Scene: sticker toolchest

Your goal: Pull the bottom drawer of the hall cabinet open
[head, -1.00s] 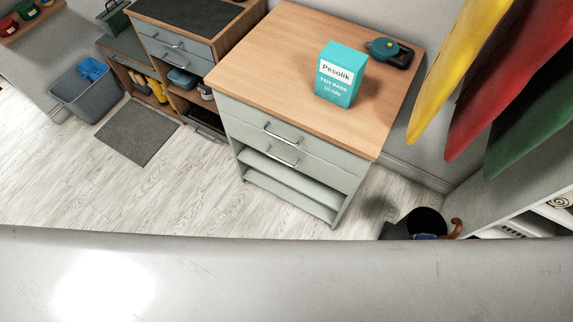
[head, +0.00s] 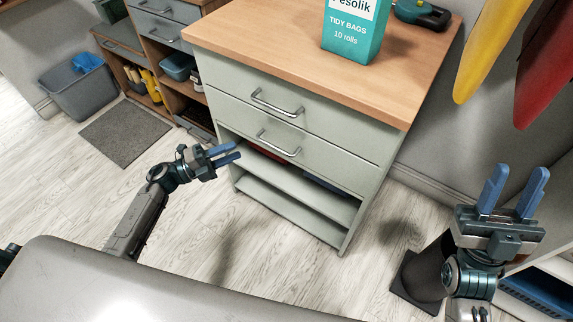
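The hall cabinet (head: 300,120) is pale grey-green with a wooden top and stands in the middle of the head view. It has two drawers, both looking shut, above open shelves. The bottom drawer (head: 325,165) carries a silver bar handle (head: 278,145). The top drawer has a similar handle (head: 275,106). My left gripper (head: 239,150) is open and empty, its blue fingers pointing right, left of the bottom drawer's handle and apart from it. My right gripper (head: 519,170) is open and empty, fingers up, well right of the cabinet.
A teal box (head: 352,35) labelled Tidy Bags and a dark green tool (head: 420,14) stand on the cabinet top. A second cabinet (head: 160,28) and a grey bin (head: 80,90) are at the back left. A dark bin (head: 425,275) stands below my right gripper. The floor before the cabinet is clear.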

